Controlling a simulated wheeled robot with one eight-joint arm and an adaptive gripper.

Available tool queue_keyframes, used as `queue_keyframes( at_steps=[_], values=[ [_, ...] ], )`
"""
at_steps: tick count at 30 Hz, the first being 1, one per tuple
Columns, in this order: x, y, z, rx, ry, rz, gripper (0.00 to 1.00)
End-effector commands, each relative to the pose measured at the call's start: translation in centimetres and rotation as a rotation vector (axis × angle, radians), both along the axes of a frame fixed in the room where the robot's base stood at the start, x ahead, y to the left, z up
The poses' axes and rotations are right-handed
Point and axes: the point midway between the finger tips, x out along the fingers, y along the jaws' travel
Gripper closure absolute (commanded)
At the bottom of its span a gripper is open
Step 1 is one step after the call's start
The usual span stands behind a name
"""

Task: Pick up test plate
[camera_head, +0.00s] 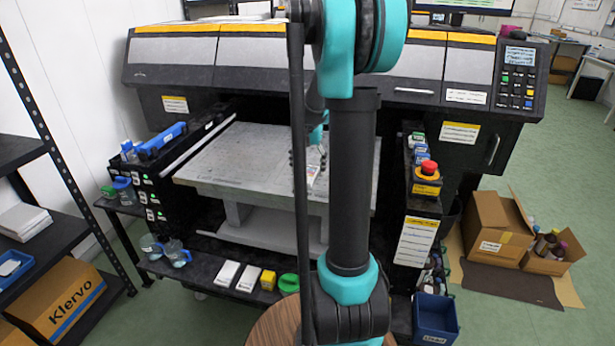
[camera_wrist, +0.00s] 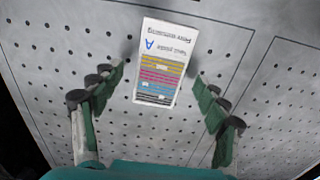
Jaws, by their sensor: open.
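The test plate (camera_wrist: 160,62) is a small white card with colored stripes and a blue letter. It lies flat on the grey perforated bed (camera_wrist: 62,75) of the large printer. In the wrist view it is at the upper middle, ahead of and between the fingers of my gripper (camera_wrist: 158,82). My gripper is open and nothing is held; the fingers stand on either side of the plate, apart from it. In the head view the plate (camera_head: 311,173) shows only in part, beside my arm, and my gripper is mostly hidden behind the arm.
The printer bed (camera_head: 240,155) is otherwise clear. A red emergency button (camera_head: 429,168) and small bottles stand on the right ledge. Bottles and a blue-handled tool (camera_head: 162,140) are at left. Open cardboard boxes (camera_head: 497,226) and a blue bin (camera_head: 436,318) are at right.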

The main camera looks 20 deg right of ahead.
Motion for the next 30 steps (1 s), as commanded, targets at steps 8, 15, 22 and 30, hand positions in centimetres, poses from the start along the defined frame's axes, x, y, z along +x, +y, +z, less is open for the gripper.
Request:
queue_keyframes(
  at_steps=[8,15,22,30],
  values=[
    [0.01,0.01,-0.70,0.000,0.000,0.000,0.26],
    [0.00,0.00,-0.68,0.000,0.000,0.000,0.49],
    [0.00,0.00,-0.67,0.000,0.000,0.000,0.78],
    [0.00,0.00,-0.62,0.000,0.000,0.000,0.82]
  ],
)
